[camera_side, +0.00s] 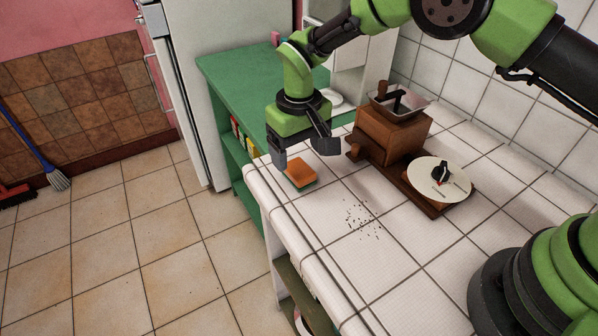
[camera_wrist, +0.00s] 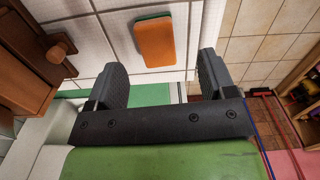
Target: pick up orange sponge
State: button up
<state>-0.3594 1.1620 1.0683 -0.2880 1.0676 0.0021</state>
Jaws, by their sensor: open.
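The orange sponge (camera_side: 300,172) has a green underside and lies flat on the white tiled counter near its left edge. It also shows in the wrist view (camera_wrist: 154,43), ahead of the gap between my fingers. My gripper (camera_side: 305,152) is open and empty, with its two dark fingers pointing down just above and behind the sponge. In the wrist view my gripper's fingers (camera_wrist: 163,80) are spread wider than the sponge. Nothing is between them. I cannot tell the exact height of the fingertips above the counter.
Dark crumbs (camera_side: 362,218) lie on the counter in front. A green shelf unit (camera_side: 228,75) stands behind. The counter's left edge is close to the sponge.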

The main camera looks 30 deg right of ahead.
aim_at(302, 172)
jog(key=f, duration=0.5)
jog(key=shift+s+d+f, duration=0.15)
jog(key=shift+d+f, duration=0.1)
jog(key=shift+f, duration=0.1)
jog(key=c, duration=1)
jog(key=shift+r, duration=5.05)
